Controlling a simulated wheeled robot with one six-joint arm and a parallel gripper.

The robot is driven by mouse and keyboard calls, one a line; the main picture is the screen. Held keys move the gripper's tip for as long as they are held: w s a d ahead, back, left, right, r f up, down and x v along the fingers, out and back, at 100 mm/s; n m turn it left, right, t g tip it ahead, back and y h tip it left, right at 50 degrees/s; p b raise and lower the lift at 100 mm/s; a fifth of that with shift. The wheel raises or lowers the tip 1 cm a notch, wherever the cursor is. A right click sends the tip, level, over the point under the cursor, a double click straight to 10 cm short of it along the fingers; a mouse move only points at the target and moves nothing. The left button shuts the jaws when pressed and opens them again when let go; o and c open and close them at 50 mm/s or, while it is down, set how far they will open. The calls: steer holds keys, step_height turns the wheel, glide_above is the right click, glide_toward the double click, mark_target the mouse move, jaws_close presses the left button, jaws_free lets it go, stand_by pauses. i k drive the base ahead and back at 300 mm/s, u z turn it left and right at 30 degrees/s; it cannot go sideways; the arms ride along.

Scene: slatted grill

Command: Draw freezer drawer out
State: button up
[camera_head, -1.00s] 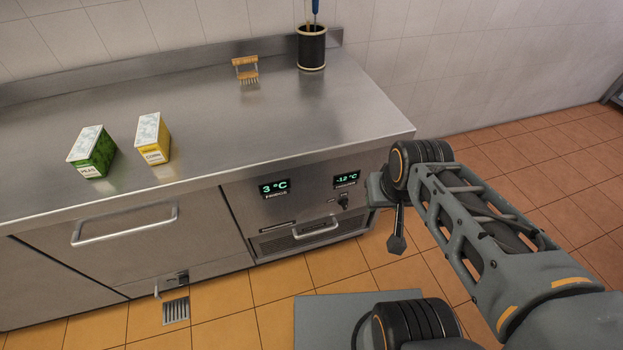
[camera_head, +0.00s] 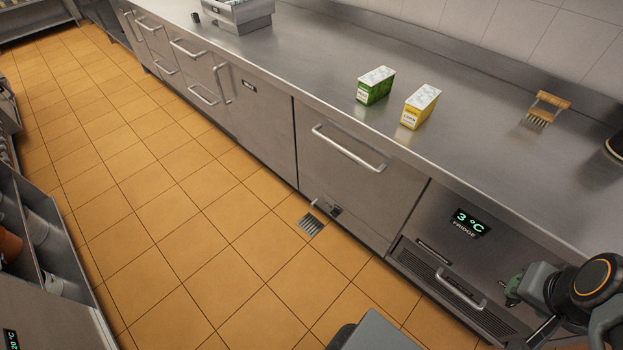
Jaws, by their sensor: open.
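A wide steel drawer front (camera_head: 357,185) with a long bar handle (camera_head: 350,148) is flush and shut in the counter at the centre. Further left are several shut drawer fronts, such as one with an upper handle (camera_head: 190,48) and one with a lower handle (camera_head: 203,95). I cannot tell which drawer is the freezer's. My gripper (camera_head: 528,308) is at the lower right, in front of the fridge panel (camera_head: 480,227), open and apart from the drawer handles. It is partly cut off and hard to make out.
A green box (camera_head: 375,86), a yellow box (camera_head: 420,106) and a brush (camera_head: 545,108) stand on the counter. Open tiled floor (camera_head: 170,200) runs along the counter. A shelf unit (camera_head: 40,240) edges the left side.

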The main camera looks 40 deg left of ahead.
mark_target(380, 189)
steer(key=u, duration=0.15)
steer(key=i, duration=0.45)
steer(key=u, duration=2.45)
